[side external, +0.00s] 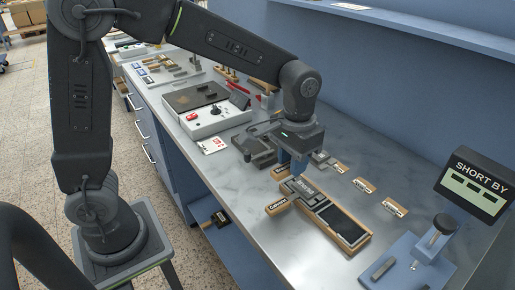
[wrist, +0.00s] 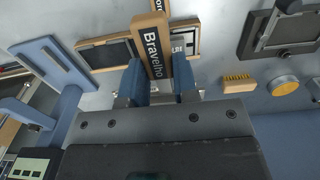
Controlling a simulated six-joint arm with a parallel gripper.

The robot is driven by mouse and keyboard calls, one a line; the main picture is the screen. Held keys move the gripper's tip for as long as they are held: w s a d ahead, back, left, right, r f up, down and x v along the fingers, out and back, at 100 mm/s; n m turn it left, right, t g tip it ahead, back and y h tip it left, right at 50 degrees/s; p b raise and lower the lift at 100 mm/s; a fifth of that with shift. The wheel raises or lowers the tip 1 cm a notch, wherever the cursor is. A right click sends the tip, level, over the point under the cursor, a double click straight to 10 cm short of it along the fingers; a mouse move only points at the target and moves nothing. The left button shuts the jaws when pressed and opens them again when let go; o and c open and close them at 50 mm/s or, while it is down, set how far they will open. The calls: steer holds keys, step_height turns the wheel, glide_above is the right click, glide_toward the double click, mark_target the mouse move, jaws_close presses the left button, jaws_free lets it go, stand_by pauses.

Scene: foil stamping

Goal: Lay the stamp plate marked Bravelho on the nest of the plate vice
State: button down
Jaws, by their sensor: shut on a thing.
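The stamp plate marked Bravelho (wrist: 152,45) is a wooden-edged block with a black face and white lettering. My gripper (wrist: 158,82) is shut on it, with a blue finger on each side, and the lettering faces the wrist camera. In the side view my gripper (side external: 299,172) is low over the bench, by the left end of a wooden tray (side external: 362,246); the plate is partly hidden there. A blue fixture with a black knob (side external: 418,262), which looks like the plate vice, stands at the front right, apart from my gripper. I cannot clearly make out its nest.
The wooden tray has a dark recess. A labelled wooden block (side external: 278,207) lies beside it, and several small labelled blocks (side external: 365,186) lie behind. A "SHORT BY" display (side external: 474,187) stands at the right. A dark device (side external: 254,147) sits left of my gripper. Bare bench lies before the blue wall.

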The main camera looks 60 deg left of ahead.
steer(key=a+f, duration=0.1)
steer(key=a, duration=1)
steer(key=a+f, duration=0.2)
steer(key=a, duration=1)
steer(key=shift+s+a+f, duration=0.2)
steer(key=shift+s+f, duration=0.1)
steer(key=shift+s, duration=0.1)
steer(key=shift+f, duration=3.5)
steer(key=c, duration=0.8)
jaws_free()
